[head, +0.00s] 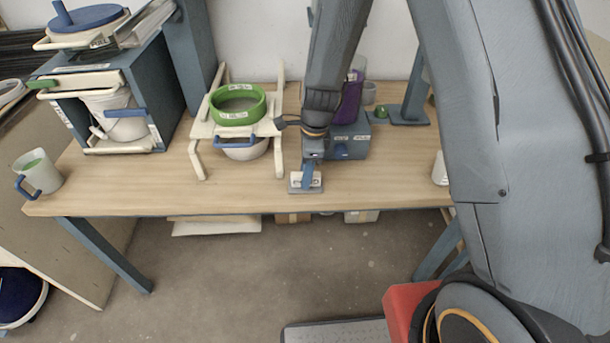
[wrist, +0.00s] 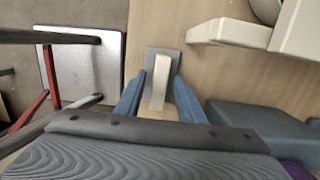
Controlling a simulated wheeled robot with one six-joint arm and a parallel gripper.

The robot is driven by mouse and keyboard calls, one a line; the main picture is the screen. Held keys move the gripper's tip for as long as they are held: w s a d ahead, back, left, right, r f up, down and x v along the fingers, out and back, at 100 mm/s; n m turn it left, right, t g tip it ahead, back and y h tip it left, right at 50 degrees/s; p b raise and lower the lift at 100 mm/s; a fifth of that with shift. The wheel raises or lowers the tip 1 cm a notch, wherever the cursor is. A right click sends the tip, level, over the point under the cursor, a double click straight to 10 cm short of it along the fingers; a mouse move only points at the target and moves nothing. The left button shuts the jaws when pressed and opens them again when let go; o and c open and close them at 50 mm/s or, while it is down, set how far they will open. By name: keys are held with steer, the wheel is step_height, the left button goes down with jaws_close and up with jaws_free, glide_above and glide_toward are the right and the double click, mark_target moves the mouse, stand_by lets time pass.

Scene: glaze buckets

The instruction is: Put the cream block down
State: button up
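The cream block (wrist: 160,82) is a narrow upright piece in the wrist view, between my two blue fingers. It appears to rest on a small grey plate (wrist: 151,56) on the table. In the head view the same grey plate (head: 305,190) lies near the table's front edge, with cream (head: 316,181) showing beside my finger. My gripper (wrist: 160,80) is open around the block, with narrow gaps visible on both sides. It also shows from above in the head view (head: 308,177). Part of the block is hidden there by my finger.
A cream stand (head: 198,160) with a green ring (head: 238,105) and white bowl is left of my gripper. A blue-grey box (head: 350,140) is close behind on the right. A mug (head: 38,172) stands far left. The front table strip is mostly clear.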

step_height(320, 180, up, 11)
steer(key=d+b, duration=0.1)
steer(key=b, duration=0.1)
steer(key=s+d+r+n+t+h, duration=0.1)
steer(key=s+d+r+n, duration=0.2)
steer(key=s+d+n, duration=1)
steer(key=s+n, duration=0.2)
steer(key=n, duration=0.3)
steer(key=shift+d+r, duration=0.3)
steer(key=shift+r, duration=0.1)
